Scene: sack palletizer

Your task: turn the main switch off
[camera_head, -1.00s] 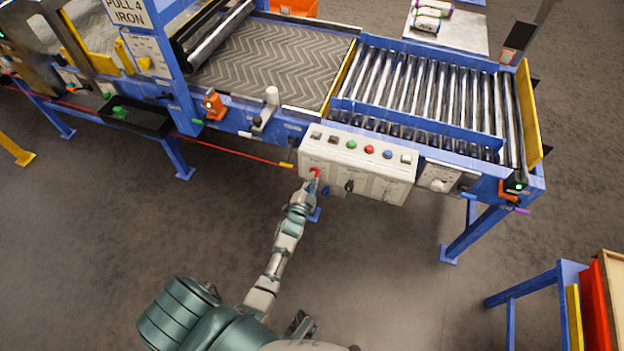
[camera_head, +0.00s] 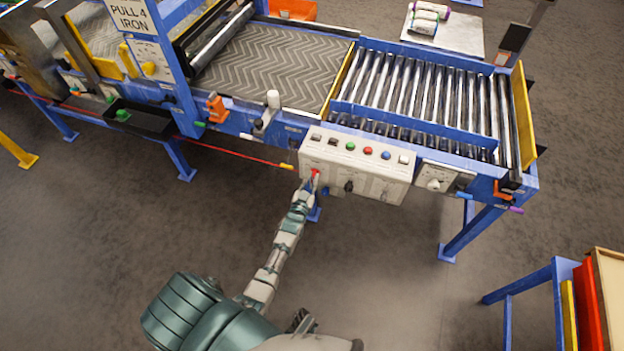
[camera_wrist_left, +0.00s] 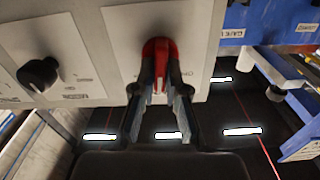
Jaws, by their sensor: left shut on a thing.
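The main switch is a red rotary handle (camera_head: 315,173) on a pale plate at the left end of the front of the white control box (camera_head: 358,165). In the left wrist view the red handle (camera_wrist_left: 158,50) points roughly up and down. My left gripper (camera_head: 311,180) reaches up to it from below. In the left wrist view its two fingers (camera_wrist_left: 160,75) are shut on the red handle, one at each side. My right gripper cannot be made out in the head view.
A black knob (camera_wrist_left: 38,74) sits beside the red handle on the same box. Coloured buttons (camera_head: 368,151) line the box top. A red pull cord (camera_head: 235,153) runs to the left. The roller conveyor (camera_head: 430,95) lies behind. The floor in front is clear.

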